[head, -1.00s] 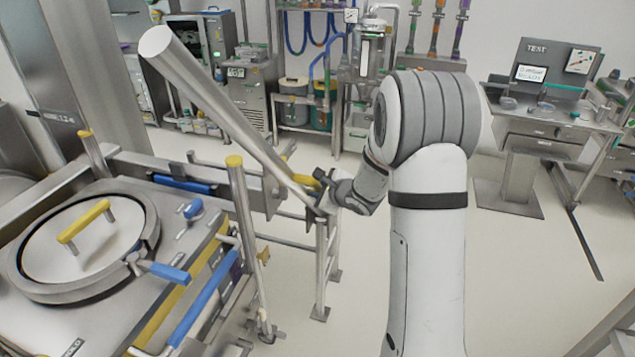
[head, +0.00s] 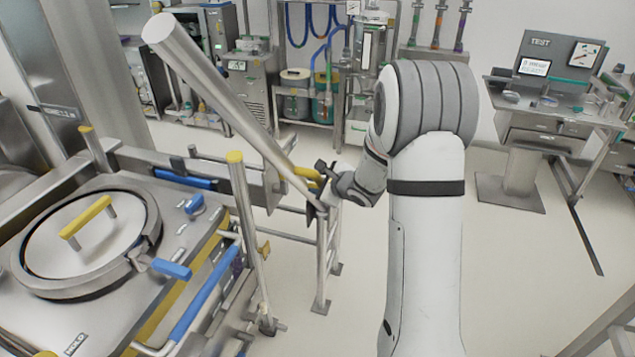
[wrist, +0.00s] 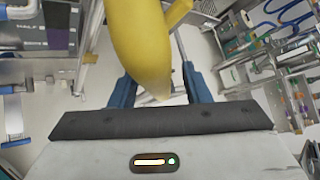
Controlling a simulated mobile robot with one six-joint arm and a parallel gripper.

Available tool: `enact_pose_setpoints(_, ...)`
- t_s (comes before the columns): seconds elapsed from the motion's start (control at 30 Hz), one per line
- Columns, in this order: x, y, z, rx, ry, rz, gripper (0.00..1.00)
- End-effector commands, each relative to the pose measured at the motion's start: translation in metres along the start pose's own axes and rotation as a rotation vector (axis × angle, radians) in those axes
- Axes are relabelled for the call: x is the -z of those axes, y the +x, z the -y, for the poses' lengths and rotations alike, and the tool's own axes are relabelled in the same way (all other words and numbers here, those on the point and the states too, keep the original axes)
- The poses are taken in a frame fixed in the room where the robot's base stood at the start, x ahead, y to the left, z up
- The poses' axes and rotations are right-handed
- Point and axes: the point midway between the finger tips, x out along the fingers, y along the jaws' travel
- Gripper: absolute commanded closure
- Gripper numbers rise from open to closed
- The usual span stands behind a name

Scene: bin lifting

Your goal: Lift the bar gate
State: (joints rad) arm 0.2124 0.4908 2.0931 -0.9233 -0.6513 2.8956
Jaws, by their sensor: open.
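The bar gate (head: 215,90) is a long grey steel bar. It stands tilted, its free end high at the upper left and its lower end by a post near my gripper. A yellow handle (head: 304,174) is at its lower end. My gripper (head: 323,171) is just right of this handle in the head view. In the wrist view the yellow handle (wrist: 145,45) looms large in front of my gripper (wrist: 158,90). Its blue fingers are apart, one on each side of the handle's lower end. Whether they touch it I cannot tell.
A steel vessel with a round lid (head: 75,245) and blue and yellow handles stands at the left. A yellow-capped post (head: 247,220) rises beside it. A test console (head: 545,90) stands at the back right. The floor (head: 510,270) right of my arm is clear.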

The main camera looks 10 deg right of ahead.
Motion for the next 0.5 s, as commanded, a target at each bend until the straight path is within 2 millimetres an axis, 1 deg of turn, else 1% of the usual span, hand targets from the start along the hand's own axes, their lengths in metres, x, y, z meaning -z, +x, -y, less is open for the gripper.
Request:
enact_pose_setpoints(0.17, 0.0, -0.002, 0.001, 0.001, 0.0, 0.0, 0.57)
enact_pose_setpoints(0.27, 0.0, -0.009, 0.001, 0.003, -0.001, 0.0, 0.57)
enact_pose_setpoints(0.37, 0.0, -0.024, 0.001, 0.004, -0.001, 0.0, 0.57)
enact_pose_setpoints(0.5, 0.0, -0.049, 0.002, 0.004, -0.002, 0.0, 0.57)
